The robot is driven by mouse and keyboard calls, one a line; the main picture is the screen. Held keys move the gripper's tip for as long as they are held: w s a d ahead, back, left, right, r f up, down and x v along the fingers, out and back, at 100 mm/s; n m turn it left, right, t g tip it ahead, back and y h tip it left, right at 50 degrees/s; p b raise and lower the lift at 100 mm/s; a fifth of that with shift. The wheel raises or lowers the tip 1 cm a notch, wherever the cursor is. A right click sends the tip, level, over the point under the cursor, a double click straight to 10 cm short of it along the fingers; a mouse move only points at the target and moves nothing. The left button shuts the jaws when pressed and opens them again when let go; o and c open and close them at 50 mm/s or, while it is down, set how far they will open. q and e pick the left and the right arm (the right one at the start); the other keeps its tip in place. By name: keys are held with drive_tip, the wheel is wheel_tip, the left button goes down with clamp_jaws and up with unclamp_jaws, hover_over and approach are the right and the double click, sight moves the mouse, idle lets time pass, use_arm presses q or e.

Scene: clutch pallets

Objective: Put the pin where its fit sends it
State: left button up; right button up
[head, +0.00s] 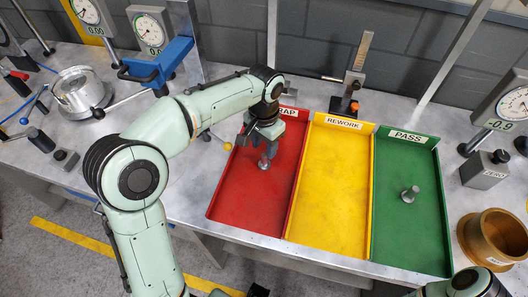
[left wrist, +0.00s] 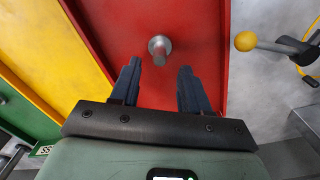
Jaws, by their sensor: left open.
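A grey metal pin (head: 264,163) with a wide round base stands in the red scrap tray (head: 236,203). In the left wrist view the pin (left wrist: 160,47) shows just beyond the fingertips, in line with the gap. My left gripper (head: 266,144) is above the red tray; its fingers are open and empty in the left wrist view (left wrist: 158,72). A second grey pin (head: 409,195) stands in the green pass tray (head: 418,235). The yellow rework tray (head: 335,195) between them is empty. My right gripper is out of view.
Dial gauges (head: 149,32) and a round metal fixture (head: 80,92) stand at the left. A yellow-knobbed lever (left wrist: 246,41) is beside the red tray. A brass bowl (head: 488,239), a grey zero block (head: 485,170) and another gauge (head: 512,104) are at the right.

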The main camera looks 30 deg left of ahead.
sight(264, 155)
use_arm(q)
wheel_tip(264, 155, up, 6)
drive_tip(key=shift+p, duration=0.45)
